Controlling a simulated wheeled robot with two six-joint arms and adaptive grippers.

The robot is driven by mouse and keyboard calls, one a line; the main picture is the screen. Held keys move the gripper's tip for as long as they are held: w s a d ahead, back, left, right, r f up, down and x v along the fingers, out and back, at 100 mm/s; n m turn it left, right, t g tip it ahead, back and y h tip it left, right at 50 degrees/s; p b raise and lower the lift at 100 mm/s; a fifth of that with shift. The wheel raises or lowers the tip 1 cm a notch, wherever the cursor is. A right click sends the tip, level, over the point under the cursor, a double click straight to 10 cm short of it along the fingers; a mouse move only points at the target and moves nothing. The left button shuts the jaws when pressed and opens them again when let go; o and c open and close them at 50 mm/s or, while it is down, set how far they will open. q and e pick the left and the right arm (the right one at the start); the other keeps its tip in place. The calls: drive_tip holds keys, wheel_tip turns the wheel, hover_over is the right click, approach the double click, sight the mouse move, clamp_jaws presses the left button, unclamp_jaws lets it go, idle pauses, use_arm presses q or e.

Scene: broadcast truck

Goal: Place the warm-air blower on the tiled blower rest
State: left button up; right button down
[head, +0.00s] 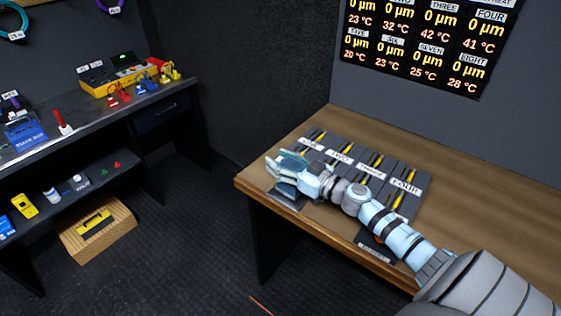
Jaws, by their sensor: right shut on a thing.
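My right gripper (280,167) reaches over the near left corner of the wooden bench on the right, its arm coming in from the lower right. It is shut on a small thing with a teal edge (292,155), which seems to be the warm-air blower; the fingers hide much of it. A dark flat pad with a bluish-grey top (287,191) lies below the gripper, perhaps the tiled blower rest. Whether the held thing touches the pad cannot be told. My left gripper is not in view.
Several labelled dark trays (408,182) with yellow-and-black tools stand in a row beside my right arm. Another dark labelled item (376,248) lies near the bench's front edge (330,250). A readout board (420,45) hangs behind. A cluttered dark bench (150,115) stands at left.

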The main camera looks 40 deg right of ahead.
drive_tip(key=shift+f+b, duration=0.35)
drive_tip(key=shift+f, duration=0.2)
drive_tip(key=c, duration=0.6)
unclamp_jaws()
drive_tip(key=shift+s, duration=0.15)
drive_tip(key=v, duration=1)
drive_tip(key=shift+s+f, duration=0.1)
drive_tip(key=shift+s, duration=0.2)
drive_tip(key=shift+s+d, duration=0.25)
drive_tip(key=shift+s, duration=0.35)
